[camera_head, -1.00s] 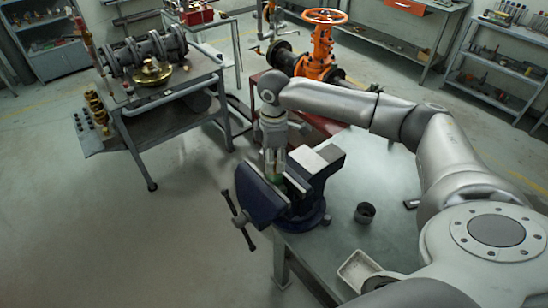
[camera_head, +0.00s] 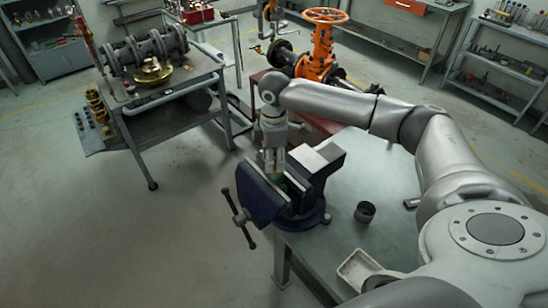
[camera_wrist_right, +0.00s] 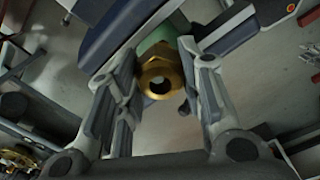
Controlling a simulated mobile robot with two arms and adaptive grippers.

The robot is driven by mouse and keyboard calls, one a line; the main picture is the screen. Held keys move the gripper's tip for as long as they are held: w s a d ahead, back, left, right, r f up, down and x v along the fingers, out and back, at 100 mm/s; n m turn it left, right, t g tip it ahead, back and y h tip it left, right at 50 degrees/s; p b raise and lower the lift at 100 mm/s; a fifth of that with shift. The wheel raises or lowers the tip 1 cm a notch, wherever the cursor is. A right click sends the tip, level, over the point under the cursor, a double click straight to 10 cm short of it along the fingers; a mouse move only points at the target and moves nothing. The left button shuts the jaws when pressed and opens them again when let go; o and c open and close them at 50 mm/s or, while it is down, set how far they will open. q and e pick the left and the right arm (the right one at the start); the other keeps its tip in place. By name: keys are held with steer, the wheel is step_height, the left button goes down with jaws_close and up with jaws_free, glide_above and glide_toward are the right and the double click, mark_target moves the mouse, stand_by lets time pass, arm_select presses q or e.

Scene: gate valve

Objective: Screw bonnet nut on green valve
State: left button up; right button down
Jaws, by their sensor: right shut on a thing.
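The green valve (camera_wrist_right: 155,42) is held in the blue bench vise (camera_head: 262,200); only a little green shows in the head view, just under the gripper. A brass bonnet nut (camera_wrist_right: 160,76) sits at the end of the green body in the right wrist view, its hole facing the camera. My right gripper (camera_head: 274,174) points down over the vise jaws. In the wrist view its fingers stand on either side of the nut, and it is shut on the nut. How deep the nut's thread sits is hidden. My left gripper is not in view.
The vise stands at the corner of a grey workbench (camera_head: 345,240). A dark cup (camera_head: 365,212) and a white tray (camera_head: 357,268) are on the bench. A cart (camera_head: 150,105) with flanged parts stands at left. An orange gate valve (camera_head: 322,50) stands behind my arm.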

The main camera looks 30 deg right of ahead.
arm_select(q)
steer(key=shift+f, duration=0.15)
arm_select(e)
steer(key=shift+s+a+f, duration=0.1)
steer(key=shift+s+f, duration=0.15)
steer(key=shift+f, duration=0.25)
steer(key=shift+s+f, duration=0.2)
steer(key=shift+f, duration=0.25)
steer(key=shift+w+f+g, duration=0.1)
steer(key=shift+w+g, duration=0.15)
steer(key=shift+g, duration=0.05)
steer(key=shift+w+d+f, duration=0.1)
steer(key=shift+w+d, duration=0.1)
steer(key=shift+s, duration=0.1)
steer(key=shift+r, duration=0.2)
steer(key=c, duration=0.9)
jaws_free()
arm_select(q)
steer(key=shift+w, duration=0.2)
arm_select(e)
steer(key=shift+r, duration=0.1)
steer(key=shift+r, duration=0.15)
steer(key=shift+r, duration=3.4)
